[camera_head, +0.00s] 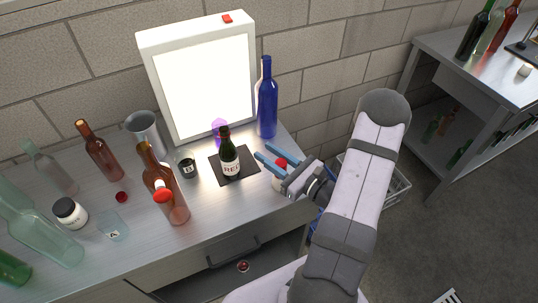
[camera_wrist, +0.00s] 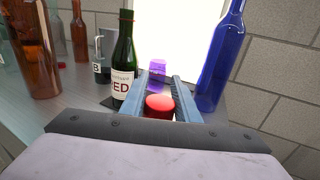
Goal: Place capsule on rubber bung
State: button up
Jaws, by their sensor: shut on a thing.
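My gripper (camera_head: 262,150) reaches in over the right end of the bench, with its blue fingers pointing left and back. In the wrist view the fingers (camera_wrist: 164,78) stand apart on both sides of a rounded red thing (camera_wrist: 160,104) and are shut on it. This red thing also shows between the fingers in the head view (camera_head: 281,162); its lower part is hidden. I cannot tell for sure whether it is the capsule. A translucent purple piece (camera_head: 219,127) is beyond the fingertips, before the light panel, also in the wrist view (camera_wrist: 157,72). I cannot identify the rubber bung.
A labelled green bottle (camera_head: 229,158) stands on a dark mat (camera_head: 247,177), left of the fingers. A blue bottle (camera_head: 267,100) stands behind them, beside the light panel (camera_head: 203,85). Cup B (camera_head: 186,167), a metal mug (camera_head: 143,132) and several bottles crowd the left.

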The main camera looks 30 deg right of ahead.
aim_at(286, 167)
jog(key=shift+f, duration=0.3)
jog(key=shift+f, duration=0.15)
jog(key=o, duration=0.6)
jog(key=shift+r, duration=0.25)
jog(key=shift+s+d, duration=0.25)
jog(key=shift+s, duration=0.25)
jog(key=b+v, duration=0.2)
jog(key=v, duration=0.9)
jog(key=shift+w+a+b, duration=0.1)
jog(key=shift+b, duration=0.2)
